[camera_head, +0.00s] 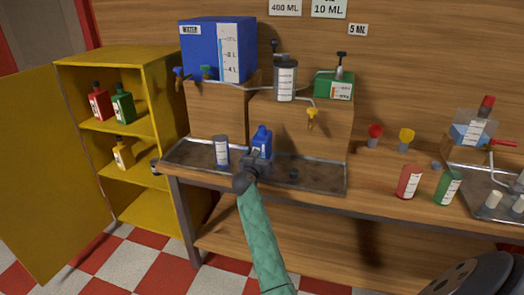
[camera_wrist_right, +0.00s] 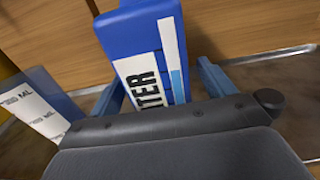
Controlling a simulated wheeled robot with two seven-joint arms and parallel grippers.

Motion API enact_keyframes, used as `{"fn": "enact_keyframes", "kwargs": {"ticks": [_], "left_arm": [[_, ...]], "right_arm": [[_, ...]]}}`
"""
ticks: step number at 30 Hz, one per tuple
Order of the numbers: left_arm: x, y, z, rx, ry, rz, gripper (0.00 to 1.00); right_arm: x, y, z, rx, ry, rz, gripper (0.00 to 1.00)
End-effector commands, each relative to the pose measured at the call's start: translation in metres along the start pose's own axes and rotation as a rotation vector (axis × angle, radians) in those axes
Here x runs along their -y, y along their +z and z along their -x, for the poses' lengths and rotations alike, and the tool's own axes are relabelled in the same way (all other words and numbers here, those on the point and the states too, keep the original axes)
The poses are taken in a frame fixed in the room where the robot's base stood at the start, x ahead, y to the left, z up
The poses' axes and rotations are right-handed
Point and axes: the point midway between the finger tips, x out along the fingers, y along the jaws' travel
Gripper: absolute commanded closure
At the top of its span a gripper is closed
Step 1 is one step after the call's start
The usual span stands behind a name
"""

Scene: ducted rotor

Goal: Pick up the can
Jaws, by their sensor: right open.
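A small blue can (camera_head: 262,139) stands upright on the grey tray, near its back edge. In the right wrist view the blue can (camera_wrist_right: 142,35) fills the middle and has a white label reading "WATER", partly cut off. My right gripper (camera_head: 257,158) is at the can's near side and hides its lower part. In the wrist view its two fingers are open, one on each side of the can; I cannot tell whether they touch it. My left gripper is not in view.
A measuring cylinder (camera_head: 221,150) stands just left of the can. The grey tray (camera_head: 320,178) is mostly bare on the right. Wooden boxes (camera_head: 217,110) stand behind. Red (camera_head: 409,181) and green (camera_head: 447,187) bottles stand right. An open yellow cabinet (camera_head: 150,100) is at left.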

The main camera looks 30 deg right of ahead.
Motion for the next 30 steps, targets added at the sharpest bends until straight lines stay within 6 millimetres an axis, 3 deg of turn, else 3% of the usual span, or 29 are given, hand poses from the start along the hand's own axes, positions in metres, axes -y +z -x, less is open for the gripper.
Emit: {"fn": "enact_keyframes", "kwargs": {"ticks": [6, 15, 27, 30], "left_arm": [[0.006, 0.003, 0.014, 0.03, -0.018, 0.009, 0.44], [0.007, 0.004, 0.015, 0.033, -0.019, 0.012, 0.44], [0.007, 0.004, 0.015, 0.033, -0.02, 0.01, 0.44], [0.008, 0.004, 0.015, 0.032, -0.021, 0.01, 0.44]], "right_arm": [[-0.002, 0.002, -0.025, 0.001, 0.001, 0.001, 0.18], [-0.002, 0.002, -0.029, 0.001, 0.001, 0.001, 0.18], [-0.002, 0.002, -0.029, 0.001, 0.001, 0.001, 0.93], [-0.002, 0.004, -0.029, 0.003, 0.001, 0.0, 0.93]]}}
